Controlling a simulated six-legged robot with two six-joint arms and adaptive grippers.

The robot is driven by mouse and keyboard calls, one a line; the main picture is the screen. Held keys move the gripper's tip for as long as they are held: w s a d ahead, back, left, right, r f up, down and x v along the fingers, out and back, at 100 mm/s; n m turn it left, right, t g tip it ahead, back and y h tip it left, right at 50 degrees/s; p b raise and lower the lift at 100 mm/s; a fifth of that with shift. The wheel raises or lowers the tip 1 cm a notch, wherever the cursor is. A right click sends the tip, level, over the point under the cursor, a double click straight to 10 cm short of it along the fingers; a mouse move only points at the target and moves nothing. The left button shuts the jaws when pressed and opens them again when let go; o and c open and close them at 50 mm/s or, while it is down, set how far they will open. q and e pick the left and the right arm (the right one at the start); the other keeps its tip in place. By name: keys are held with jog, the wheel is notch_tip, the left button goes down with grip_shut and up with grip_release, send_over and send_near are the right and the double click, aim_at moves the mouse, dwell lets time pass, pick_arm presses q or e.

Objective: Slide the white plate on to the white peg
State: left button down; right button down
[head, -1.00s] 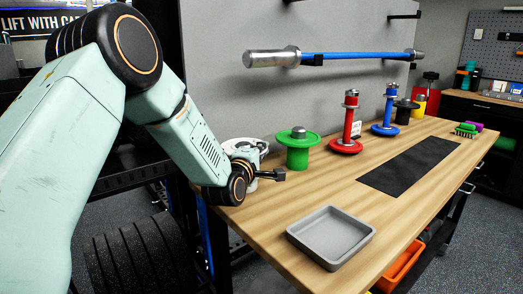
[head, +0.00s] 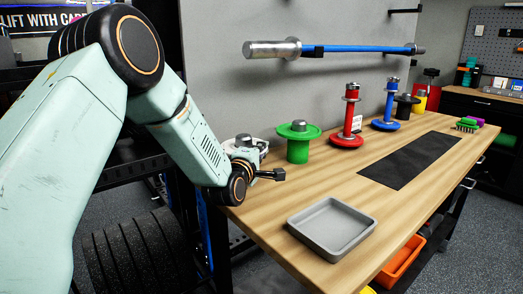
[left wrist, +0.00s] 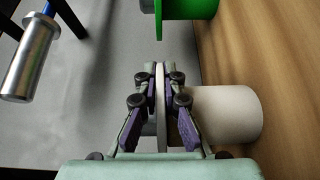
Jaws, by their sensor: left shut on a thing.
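The white plate (head: 262,144) is at the near left end of the bench, partly hidden by my left arm in the head view. A grey metal stud top of the white peg (head: 243,139) shows up through its middle. My left gripper (head: 262,176) is shut on the plate's rim. In the left wrist view, the gripper (left wrist: 161,90) pinches the plate edge-on (left wrist: 160,75) between its purple pads. The peg's white cylinder base (left wrist: 228,114) stands on the bench just below the plate. Whether plate and base touch is hidden by a finger. My right gripper is out of view.
A green peg with a green plate (head: 298,131) stands close beyond the white one. Red (head: 347,140) and blue (head: 385,125) stands follow along the bench. A grey tray (head: 331,228) sits at the front; a blue barbell (head: 355,51) hangs behind.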

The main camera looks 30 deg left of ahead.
pick_arm(q)
jog(key=shift+r, duration=0.1)
jog(key=c, duration=1.4)
grip_release()
jog(key=shift+c, duration=0.2)
jog(key=shift+o, duration=0.2)
jog(key=shift+s+f, duration=0.1)
jog(key=shift+f, duration=0.1)
jog(key=s+d, duration=0.2)
jog(key=s, duration=0.9)
jog(key=shift+s+r, duration=0.25)
jog(key=shift+s, duration=0.15)
jog(key=shift+s+f, duration=0.1)
